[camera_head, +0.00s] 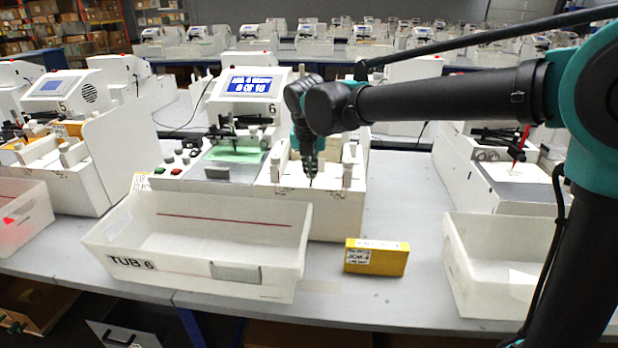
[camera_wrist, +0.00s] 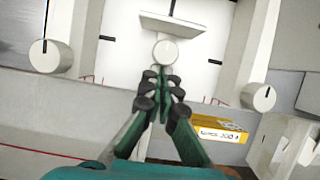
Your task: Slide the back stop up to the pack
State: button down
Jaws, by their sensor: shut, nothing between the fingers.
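My gripper (camera_head: 311,178) points down over the white feed tray (camera_head: 330,205) of machine 6. In the wrist view its fingers (camera_wrist: 163,85) are together and empty, with the tips just below a round white knob (camera_wrist: 165,53). The knob stands in front of a white crossbar (camera_wrist: 175,24), which looks like the back stop. I cannot tell whether the fingertips touch the knob. A pale flat surface lies around the bar; I cannot make out the pack's edges. Two more round knobs, left (camera_wrist: 45,56) and right (camera_wrist: 258,96), stand at the tray's sides.
A white tub marked TUB 6 (camera_head: 140,268) stands before the machine. A yellow box (camera_head: 377,258) lies on the bench right of it, also visible in the wrist view (camera_wrist: 220,127). The machine's screen (camera_head: 250,84) is lit.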

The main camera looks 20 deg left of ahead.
jog(key=w, duration=0.2)
jog(key=w+a, duration=0.1)
jog(key=w, duration=0.1)
jog(key=w+a, duration=0.1)
jog(key=w, duration=0.1)
jog(key=shift+w, duration=0.15)
